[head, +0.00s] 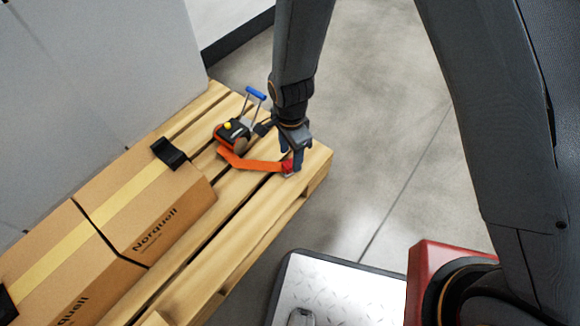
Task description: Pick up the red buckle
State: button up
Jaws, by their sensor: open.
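The red buckle (287,166) lies at the right end of an orange strap (248,163), near the right corner of the wooden pallet. My gripper (291,164) points down at the buckle, with its fingertips right at it. The gripper is open. My gripper hides part of the buckle, and I cannot tell whether the fingers touch it.
Cardboard boxes (180,205) stand on the pallet (240,245) to the left, with a black clip (169,152) on one edge. A grey wall-like panel (100,70) rises behind. Bare concrete floor (385,150) lies to the right of the pallet.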

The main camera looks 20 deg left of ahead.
aim_at(290, 166)
notch_tip(290, 166, down, 3)
jog(key=shift+r+b, duration=0.1)
jog(key=shift+b, duration=0.55)
jog(key=c, duration=1.1)
